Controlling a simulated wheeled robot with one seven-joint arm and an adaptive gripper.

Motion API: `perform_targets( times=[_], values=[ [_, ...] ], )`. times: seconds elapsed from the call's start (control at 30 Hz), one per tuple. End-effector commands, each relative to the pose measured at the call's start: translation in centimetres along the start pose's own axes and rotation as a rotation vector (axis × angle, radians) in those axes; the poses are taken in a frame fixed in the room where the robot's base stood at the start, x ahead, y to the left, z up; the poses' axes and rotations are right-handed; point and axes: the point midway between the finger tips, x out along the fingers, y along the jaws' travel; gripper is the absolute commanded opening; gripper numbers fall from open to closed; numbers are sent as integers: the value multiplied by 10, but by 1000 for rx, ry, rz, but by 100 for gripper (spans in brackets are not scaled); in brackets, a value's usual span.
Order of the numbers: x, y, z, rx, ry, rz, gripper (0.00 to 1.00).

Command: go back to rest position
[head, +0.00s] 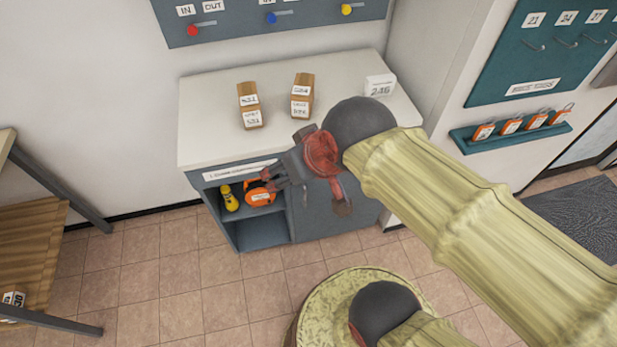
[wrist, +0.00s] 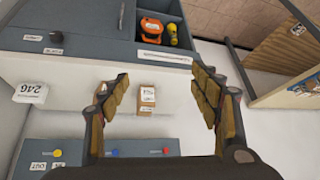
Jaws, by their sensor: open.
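My gripper (head: 298,192) is in front of the white-topped cabinet (head: 215,122) in the head view. In the wrist view my gripper (wrist: 158,95) has its two fingers wide apart with nothing held between them. Past the gap a brown labelled box (wrist: 147,97) stands on the countertop, apart from the fingers. In the head view there are two such boxes on the counter, a left box (head: 249,104) and a right box (head: 301,95). In the wrist view one finger partly hides the other box.
A white 246 sign (head: 379,86) stands at the counter's right end. A wooden table (head: 30,240) is at left. Key hooks (head: 560,42) hang at right. The tiled floor between is clear.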

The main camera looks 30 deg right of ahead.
Motion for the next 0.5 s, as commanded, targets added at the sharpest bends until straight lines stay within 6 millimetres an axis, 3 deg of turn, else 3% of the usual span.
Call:
perform_targets(
  times=[0.1,0.17,0.5],
  values=[
    [-13,12,24,-4,-51,45,63],
    [-16,15,30,-3,-65,56,63],
    [-16,16,32,-4,-70,59,63]
  ],
)
